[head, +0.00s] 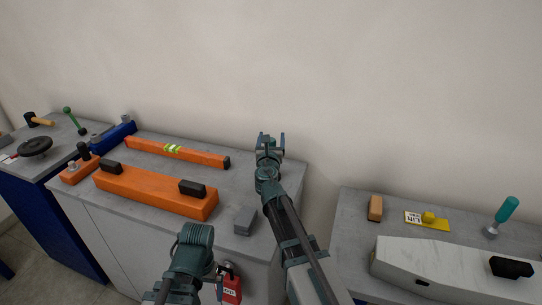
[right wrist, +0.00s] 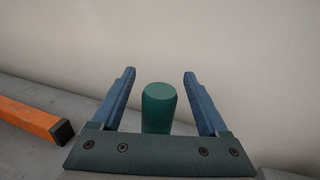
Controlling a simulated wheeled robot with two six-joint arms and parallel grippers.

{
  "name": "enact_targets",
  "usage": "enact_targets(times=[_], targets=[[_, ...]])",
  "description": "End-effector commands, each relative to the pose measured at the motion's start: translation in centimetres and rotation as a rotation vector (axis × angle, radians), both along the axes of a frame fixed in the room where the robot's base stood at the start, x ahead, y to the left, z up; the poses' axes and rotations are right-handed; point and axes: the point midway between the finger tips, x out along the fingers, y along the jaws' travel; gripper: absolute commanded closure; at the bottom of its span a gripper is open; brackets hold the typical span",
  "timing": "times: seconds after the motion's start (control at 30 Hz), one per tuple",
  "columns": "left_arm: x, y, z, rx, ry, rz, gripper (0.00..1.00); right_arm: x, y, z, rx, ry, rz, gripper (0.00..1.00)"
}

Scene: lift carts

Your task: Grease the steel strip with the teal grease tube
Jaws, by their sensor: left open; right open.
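A dark teal cylinder (right wrist: 158,108), which looks like the grease tube, stands upright between the fingers of my right gripper (right wrist: 158,92) in the right wrist view. The fingers are open, with a gap on both sides of it. In the head view my right gripper (head: 270,142) is over the back right of the middle cart and mostly hides that spot. My left gripper (head: 190,286) is low in front of the same cart, open, partly cut off by the frame. I cannot make out the steel strip for certain.
The middle cart holds an orange level (head: 195,155), an orange beam (head: 150,192) with black blocks and a grey block (head: 245,220). A red tag (head: 231,288) hangs at its front. The right cart holds a pale long block (head: 440,268) and a teal-handled tool (head: 507,209).

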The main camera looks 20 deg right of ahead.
Motion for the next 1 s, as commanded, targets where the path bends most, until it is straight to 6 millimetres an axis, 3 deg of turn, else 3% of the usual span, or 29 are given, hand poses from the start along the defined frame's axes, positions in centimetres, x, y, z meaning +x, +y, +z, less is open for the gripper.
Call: enact_targets(times=[0.07,0.3,0.7,0.73,1.0], targets=[[0.00,0.01,-0.05,0.000,0.000,0.000,0.00,1.07,-0.30,-0.05,0.000,0.000,-0.001,0.23],[0.00,0.00,-0.05,0.000,0.000,0.000,0.00,1.03,-0.33,-0.05,0.000,0.000,0.000,0.25],[0.00,0.00,-0.05,0.000,0.000,0.000,0.00,1.02,-0.32,-0.05,0.000,0.000,0.000,0.97],[0.00,0.00,-0.05,0.000,0.000,0.000,0.00,1.02,-0.32,-0.05,0.000,0.000,0.000,1.00],[0.00,0.01,-0.05,0.000,0.000,0.000,0.00,1.01,-0.32,-0.05,0.000,0.000,0.001,1.00]])
